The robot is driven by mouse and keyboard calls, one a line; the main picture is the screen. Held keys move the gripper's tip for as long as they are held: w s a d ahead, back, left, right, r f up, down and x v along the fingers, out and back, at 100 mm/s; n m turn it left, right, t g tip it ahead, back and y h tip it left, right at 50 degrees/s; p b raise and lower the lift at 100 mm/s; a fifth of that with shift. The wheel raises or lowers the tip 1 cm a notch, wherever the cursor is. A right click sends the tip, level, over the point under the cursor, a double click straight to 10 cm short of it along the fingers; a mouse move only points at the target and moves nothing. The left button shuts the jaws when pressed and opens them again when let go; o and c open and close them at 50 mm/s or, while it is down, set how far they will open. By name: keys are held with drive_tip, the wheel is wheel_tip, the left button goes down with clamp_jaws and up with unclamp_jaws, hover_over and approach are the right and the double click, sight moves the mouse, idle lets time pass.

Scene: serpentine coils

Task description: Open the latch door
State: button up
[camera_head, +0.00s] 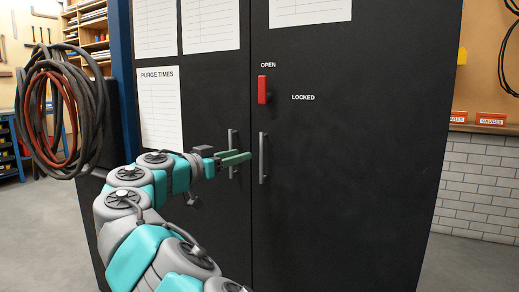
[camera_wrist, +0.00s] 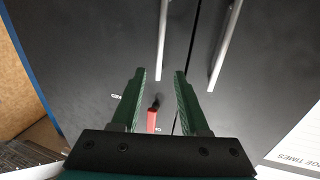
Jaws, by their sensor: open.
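A black two-door cabinet (camera_head: 340,200) stands in front of me. The red latch (camera_head: 263,90) is on the right door, upright below the word OPEN, with LOCKED to its lower right. The right door has a grey vertical handle (camera_head: 263,158), and the left door has a matching handle (camera_head: 232,150). My gripper (camera_head: 246,156) is open, with green fingers, below the latch and just left of the right door's handle. In the wrist view, which looks inverted, the right handle (camera_wrist: 163,40) ends between my fingertips (camera_wrist: 160,73). The red latch (camera_wrist: 151,121) shows between the fingers. Contact cannot be told.
Paper sheets (camera_head: 160,108) are fixed to the left door. Coiled hoses (camera_head: 60,110) hang at the left beside a blue post (camera_head: 122,70). A white tiled wall (camera_head: 480,185) is at the right. Grey floor at the right is clear.

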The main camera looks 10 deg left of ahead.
sight(255, 150)
drive_tip(key=p+x, duration=0.1)
drive_tip(key=x, duration=0.6)
drive_tip(key=shift+w+d+f, duration=0.1)
drive_tip(key=shift+w+d, duration=0.1)
drive_tip(key=shift+w, duration=0.05)
clamp_jaws()
idle(1.1)
